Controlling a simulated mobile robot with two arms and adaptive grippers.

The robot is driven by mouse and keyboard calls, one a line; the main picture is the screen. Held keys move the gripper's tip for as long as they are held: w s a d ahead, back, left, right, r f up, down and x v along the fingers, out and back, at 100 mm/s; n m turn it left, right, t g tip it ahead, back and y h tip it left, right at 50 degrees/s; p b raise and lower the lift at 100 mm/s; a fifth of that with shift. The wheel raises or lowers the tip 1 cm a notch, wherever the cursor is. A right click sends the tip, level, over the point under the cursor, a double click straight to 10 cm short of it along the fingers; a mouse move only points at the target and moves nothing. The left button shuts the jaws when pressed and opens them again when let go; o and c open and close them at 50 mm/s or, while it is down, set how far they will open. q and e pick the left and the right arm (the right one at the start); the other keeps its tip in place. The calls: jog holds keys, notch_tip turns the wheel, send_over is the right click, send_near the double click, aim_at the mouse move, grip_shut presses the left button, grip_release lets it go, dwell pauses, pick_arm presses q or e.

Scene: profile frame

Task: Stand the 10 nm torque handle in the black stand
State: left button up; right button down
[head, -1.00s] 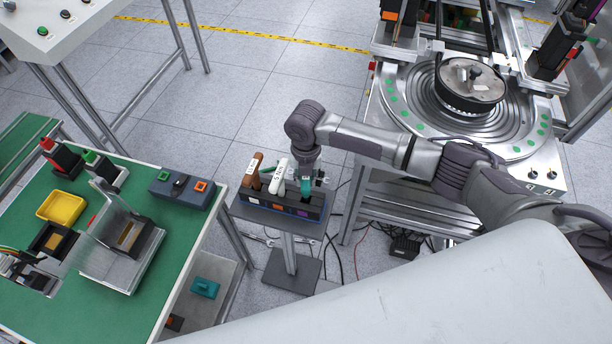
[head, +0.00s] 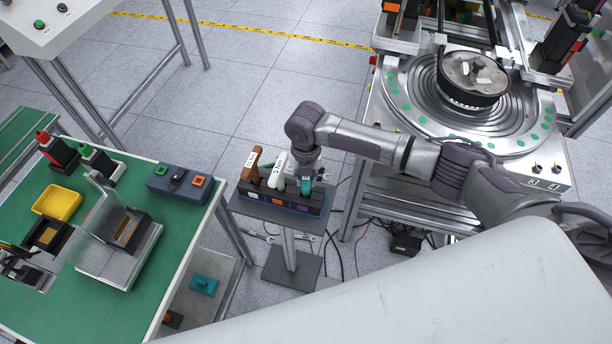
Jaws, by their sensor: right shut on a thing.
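The black stand (head: 262,196) sits on a grey pedestal plate near the middle of the head view, with coloured marks along its front. A brown handle (head: 251,166) and a white handle marked 5 NM (head: 277,170) stand in its left and middle parts, both leaning a little. My right gripper (head: 304,179) points down over the stand's right part, shut on a teal handle (head: 305,187). The teal handle's label is hidden, and I cannot tell whether its lower end is seated in the stand. My left gripper is not in view.
A green-topped table (head: 185,228) with a yellow tray (head: 57,203), a blue-grey button box (head: 180,184) and fixtures stands at the left. A round turntable machine (head: 400,103) stands at the right behind my right arm. Cables lie on the floor near the pedestal (head: 290,270).

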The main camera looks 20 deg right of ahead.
jog(key=shift+f, duration=0.4)
jog(key=c, duration=0.9)
grip_release()
jog(key=shift+r, duration=0.1)
notch_tip(320, 180, up, 12)
jog(key=shift+f, duration=0.1)
